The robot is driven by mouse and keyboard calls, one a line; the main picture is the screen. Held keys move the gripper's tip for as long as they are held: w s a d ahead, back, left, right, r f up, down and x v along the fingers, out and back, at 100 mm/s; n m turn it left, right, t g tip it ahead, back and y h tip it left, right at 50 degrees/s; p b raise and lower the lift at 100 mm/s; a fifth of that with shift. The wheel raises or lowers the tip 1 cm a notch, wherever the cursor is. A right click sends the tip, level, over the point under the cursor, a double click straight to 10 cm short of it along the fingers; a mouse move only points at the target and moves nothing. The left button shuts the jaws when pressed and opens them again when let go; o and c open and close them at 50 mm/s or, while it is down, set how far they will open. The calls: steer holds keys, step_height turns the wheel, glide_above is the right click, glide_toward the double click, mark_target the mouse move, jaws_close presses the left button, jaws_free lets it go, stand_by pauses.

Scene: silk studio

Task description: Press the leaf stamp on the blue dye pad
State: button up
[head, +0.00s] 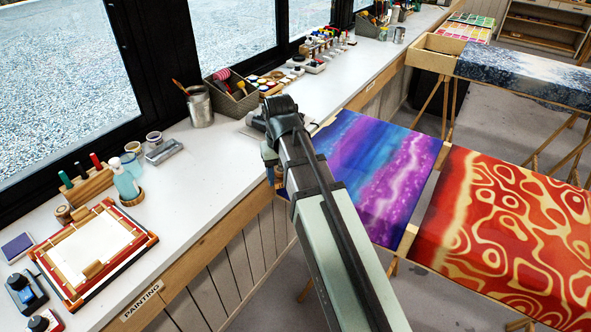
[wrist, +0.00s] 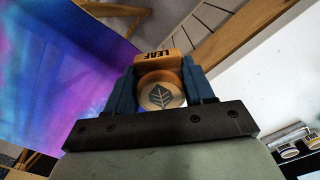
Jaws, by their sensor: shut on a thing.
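My gripper (wrist: 162,88) is shut on the leaf stamp (wrist: 160,95), with one blue finger on each side. The stamp has a round wooden end with a dark leaf mark and an orange block lettered LEAF, upside down in the wrist view. In the head view my arm hides the stamp and most of the gripper, near the counter's front edge. A small flat blue-violet pad (head: 17,247) lies on the counter at the far left; I cannot tell for certain that it is the blue dye pad. It is well apart from my gripper.
A metal can (head: 200,106) stands by the window. Painted silks (head: 375,175) stretch on frames at right. The middle counter is clear.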

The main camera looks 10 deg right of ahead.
steer(key=s+a+n, duration=0.1)
steer(key=a+n, duration=0.1)
steer(key=a, duration=0.8)
steer(key=s+a+n, duration=0.2)
steer(key=a, duration=0.8)
steer(key=s+a+f+n, duration=0.1)
steer(key=a, duration=1)
steer(key=shift+s+n, duration=0.2)
steer(key=shift+n, duration=0.2)
steer(key=s+a+n, duration=0.1)
steer(key=s+a, duration=0.1)
steer(key=a, duration=0.8)
steer(key=s+a+n, duration=0.1)
steer(key=s+a, duration=0.1)
steer(key=a, duration=0.9)
steer(key=s+a+n, duration=0.1)
steer(key=s+a, duration=0.1)
steer(key=a, duration=0.8)
steer(key=shift+s+a+f+n, duration=0.15)
steer(key=shift+s+a+n, duration=0.2)
steer(key=shift+s+n, duration=0.05)
steer(key=a, duration=0.3)
steer(key=shift+w+a, duration=0.15)
steer(key=shift+w, duration=0.05)
steer(key=m, duration=0.1)
glide_above(18, 247)
steer(key=shift+a+r, duration=0.1)
steer(key=shift+r, duration=0.3)
steer(key=shift+m, duration=0.5)
steer(key=shift+f, duration=0.1)
